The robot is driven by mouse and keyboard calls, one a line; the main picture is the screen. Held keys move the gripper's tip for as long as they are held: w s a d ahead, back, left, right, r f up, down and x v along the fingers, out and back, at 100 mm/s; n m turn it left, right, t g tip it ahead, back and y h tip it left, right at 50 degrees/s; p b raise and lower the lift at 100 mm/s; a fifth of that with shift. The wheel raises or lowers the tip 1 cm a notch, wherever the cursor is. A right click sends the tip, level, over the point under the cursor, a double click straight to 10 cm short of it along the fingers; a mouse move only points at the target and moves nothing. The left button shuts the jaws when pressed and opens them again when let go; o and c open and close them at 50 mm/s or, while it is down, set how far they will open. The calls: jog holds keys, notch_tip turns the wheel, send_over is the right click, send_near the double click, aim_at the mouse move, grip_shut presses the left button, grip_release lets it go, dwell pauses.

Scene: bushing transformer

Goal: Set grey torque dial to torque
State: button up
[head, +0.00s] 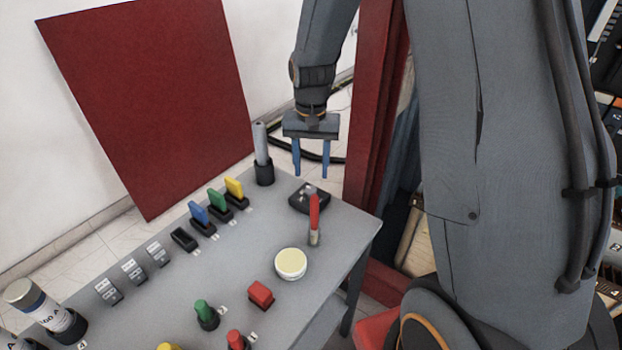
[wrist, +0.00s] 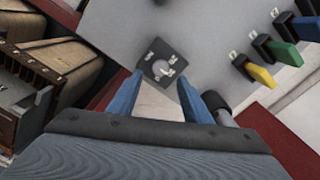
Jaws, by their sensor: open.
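The grey torque dial (wrist: 161,68) sits on a dark square base on the grey table. In the head view its base (head: 308,198) is near the table's far right corner, and the small knob (head: 309,189) on top is partly seen. The dial's setting is too small to read. My gripper (head: 311,176) is open and empty, above the table's far edge beyond the dial. In the wrist view its blue fingers (wrist: 161,98) are spread, with the dial showing just past their tips, apart from them.
A grey cylinder in a black holder (head: 263,160) stands left of my gripper. A red-handled tool (head: 314,220) stands upright close in front of the dial. Yellow, green and blue blocks (head: 217,199) stand in holders to the left. A cream round disc (head: 291,264) lies nearer.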

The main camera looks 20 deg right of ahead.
jog(key=shift+r, duration=1)
